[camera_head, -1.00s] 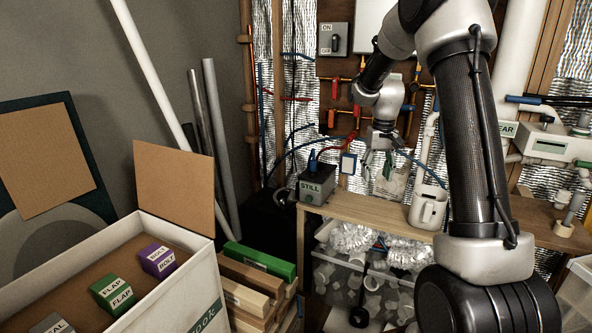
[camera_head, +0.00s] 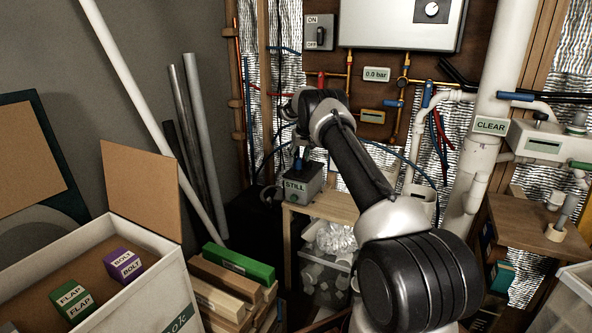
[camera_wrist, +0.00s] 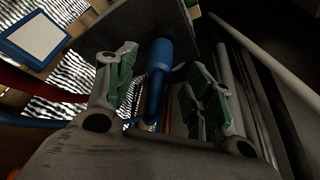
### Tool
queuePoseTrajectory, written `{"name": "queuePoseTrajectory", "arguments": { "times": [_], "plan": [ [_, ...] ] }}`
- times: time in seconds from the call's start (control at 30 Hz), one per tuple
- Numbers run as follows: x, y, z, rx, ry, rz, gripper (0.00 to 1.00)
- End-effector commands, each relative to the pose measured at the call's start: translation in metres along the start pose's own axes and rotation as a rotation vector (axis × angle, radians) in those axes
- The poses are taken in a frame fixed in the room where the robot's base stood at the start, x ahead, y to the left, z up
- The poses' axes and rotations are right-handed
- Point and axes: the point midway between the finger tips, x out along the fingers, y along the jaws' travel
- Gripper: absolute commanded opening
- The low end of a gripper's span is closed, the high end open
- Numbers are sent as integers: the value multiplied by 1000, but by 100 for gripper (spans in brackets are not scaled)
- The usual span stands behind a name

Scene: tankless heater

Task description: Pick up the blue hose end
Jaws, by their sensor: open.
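A blue cylindrical piece (camera_wrist: 157,75), which looks like the blue hose end, shows in the wrist view. It lies between the two green-padded fingers of my gripper (camera_wrist: 160,66), with a gap on each side; its depth relative to the fingertips is hard to tell. The fingers are apart and hold nothing. In the head view a blue piece (camera_head: 298,161) stands on top of the grey STILL box (camera_head: 298,186), and looks like the same part. My wrist is just above that box there, and my arm hides most of the gripper.
The box stands at the left end of a wooden bench (camera_head: 328,207). Blue and red hoses and pipes run on the wall behind. A grey switch box (camera_head: 319,33) is above. A white crate (camera_head: 150,262) with labelled blocks and a stack of wood (camera_head: 232,285) are at the lower left.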

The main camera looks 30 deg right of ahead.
Motion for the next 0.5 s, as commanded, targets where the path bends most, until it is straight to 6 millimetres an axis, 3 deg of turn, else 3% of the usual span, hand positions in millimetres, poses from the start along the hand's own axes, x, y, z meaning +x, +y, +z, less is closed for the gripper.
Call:
{"name": "queuePoseTrajectory", "arguments": {
  "times": [0.23,0.5],
  "plan": [
    [38,0,4,0,0,0,53],
    [45,0,4,1,-1,0,53]
  ]
}}
